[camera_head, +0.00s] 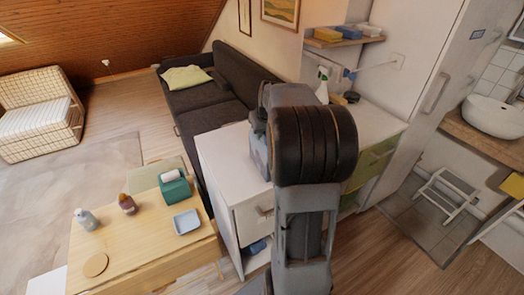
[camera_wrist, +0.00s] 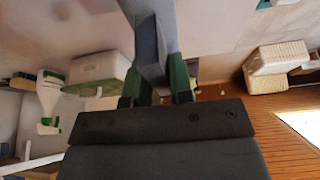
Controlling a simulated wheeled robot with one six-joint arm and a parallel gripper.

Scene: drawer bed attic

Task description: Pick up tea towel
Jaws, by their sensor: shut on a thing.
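My gripper (camera_wrist: 160,92) has green fingers and is shut on a grey-blue tea towel (camera_wrist: 151,35). In the wrist view the tea towel looks like a flat strip that passes between the fingers and runs up out of the picture. In the head view my arm stands over the white cabinet and hides the fingers. Whether any of the grey shape at the arm's left side is the tea towel, I cannot tell.
A dark sofa (camera_head: 200,97) stands behind. The rug (camera_head: 95,165) is clear.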

